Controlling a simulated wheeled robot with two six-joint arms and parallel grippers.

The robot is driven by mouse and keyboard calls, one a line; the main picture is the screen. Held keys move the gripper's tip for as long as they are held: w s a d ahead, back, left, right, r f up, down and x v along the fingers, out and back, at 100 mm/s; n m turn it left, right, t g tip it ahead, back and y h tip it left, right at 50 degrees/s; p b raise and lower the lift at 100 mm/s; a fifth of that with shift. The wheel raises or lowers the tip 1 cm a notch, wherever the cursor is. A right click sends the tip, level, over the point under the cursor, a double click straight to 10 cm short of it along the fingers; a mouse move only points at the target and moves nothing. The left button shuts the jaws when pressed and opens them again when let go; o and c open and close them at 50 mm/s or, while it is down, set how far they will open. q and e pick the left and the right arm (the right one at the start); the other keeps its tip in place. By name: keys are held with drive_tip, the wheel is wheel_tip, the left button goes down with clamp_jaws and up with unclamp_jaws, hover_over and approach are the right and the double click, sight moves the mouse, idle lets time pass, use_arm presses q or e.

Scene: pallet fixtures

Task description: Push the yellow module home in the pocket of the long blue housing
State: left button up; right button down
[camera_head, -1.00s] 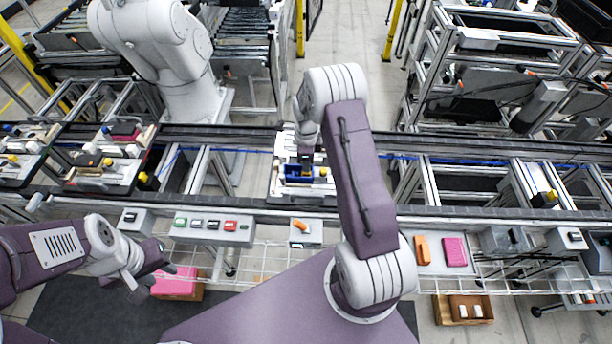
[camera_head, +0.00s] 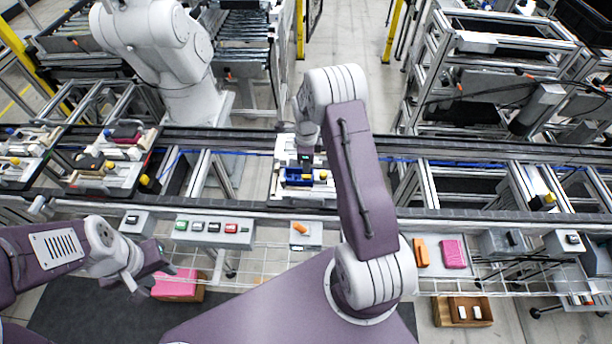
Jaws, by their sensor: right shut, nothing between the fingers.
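The long blue housing (camera_head: 292,181) lies on a white pallet plate (camera_head: 283,193) on the conveyor, at the centre of the camera_head view. A small yellow patch (camera_head: 308,176), likely the yellow module, shows at the housing's upper edge. Its seating depth is too small to tell. My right gripper (camera_head: 305,164) points down just above and behind the housing. It is shut and empty, and I cannot tell whether it touches anything. My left gripper (camera_head: 150,279) hangs at the lower left, its fingers apart and empty, far from the housing.
A grey button panel (camera_head: 213,231) and a small box with an orange part (camera_head: 300,230) stand along the front rail. Pallets with parts (camera_head: 110,165) sit on the conveyor at left. Orange (camera_head: 421,252) and pink (camera_head: 454,253) blocks lie at right. My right arm covers the conveyor right of the housing.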

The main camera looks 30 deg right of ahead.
sight(307, 176)
wheel_tip(307, 176, up, 5)
drive_tip(key=p, duration=0.3)
drive_tip(key=shift+f, duration=0.2)
